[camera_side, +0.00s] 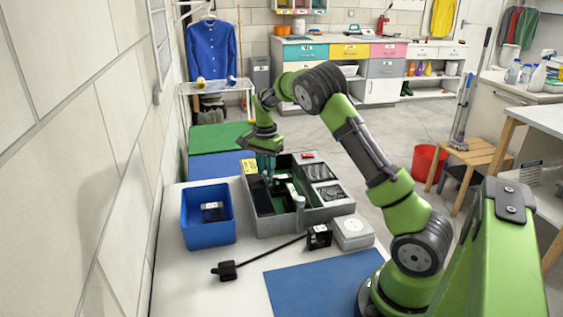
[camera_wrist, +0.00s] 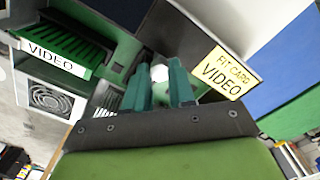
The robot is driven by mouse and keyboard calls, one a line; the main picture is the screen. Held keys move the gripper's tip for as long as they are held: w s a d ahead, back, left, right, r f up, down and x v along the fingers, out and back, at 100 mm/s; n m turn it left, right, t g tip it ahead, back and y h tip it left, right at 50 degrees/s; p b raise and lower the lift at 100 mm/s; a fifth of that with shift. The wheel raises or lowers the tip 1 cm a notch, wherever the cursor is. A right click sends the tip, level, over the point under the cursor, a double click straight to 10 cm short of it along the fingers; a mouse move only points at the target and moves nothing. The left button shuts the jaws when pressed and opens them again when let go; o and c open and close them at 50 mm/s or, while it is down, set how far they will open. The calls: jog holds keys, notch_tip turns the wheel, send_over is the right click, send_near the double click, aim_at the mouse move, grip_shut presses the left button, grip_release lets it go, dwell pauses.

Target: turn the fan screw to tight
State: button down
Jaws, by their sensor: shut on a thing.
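My gripper (camera_side: 267,165) points down into the back left part of the grey open case (camera_side: 310,217). In the wrist view its two teal fingers (camera_wrist: 160,82) are shut on a small pale round piece (camera_wrist: 159,73), which looks like the screw head. The fingers hide most of it, and how far it is turned cannot be told. A grey fan (camera_wrist: 50,98) sits left of the fingers in the wrist view, beside a green part labelled VIDEO (camera_wrist: 57,55). In the side view the piece in the fingers is too small to make out.
A blue bin (camera_side: 208,240) stands left of the case. A black box (camera_side: 319,237), a white box (camera_side: 352,232) and a cabled black plug (camera_side: 225,270) lie in front. The blue mat (camera_side: 320,290) is clear.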

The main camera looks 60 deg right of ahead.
jog(key=shift+r, duration=0.1)
dwell(0.3)
jog(key=c, duration=0.9)
grip_release()
jog(key=shift+c, duration=0.2)
notch_tip(320, 180, up, 17)
jog(key=s+a+f+n+t+y, duration=0.1)
jog(key=s+a+n+t, duration=0.6)
jog(key=s+a+n, duration=0.7)
jog(key=s+a+y, duration=0.1)
jog(key=s+a, duration=0.6)
jog(key=a, duration=0.4)
jog(key=shift+s, duration=0.4)
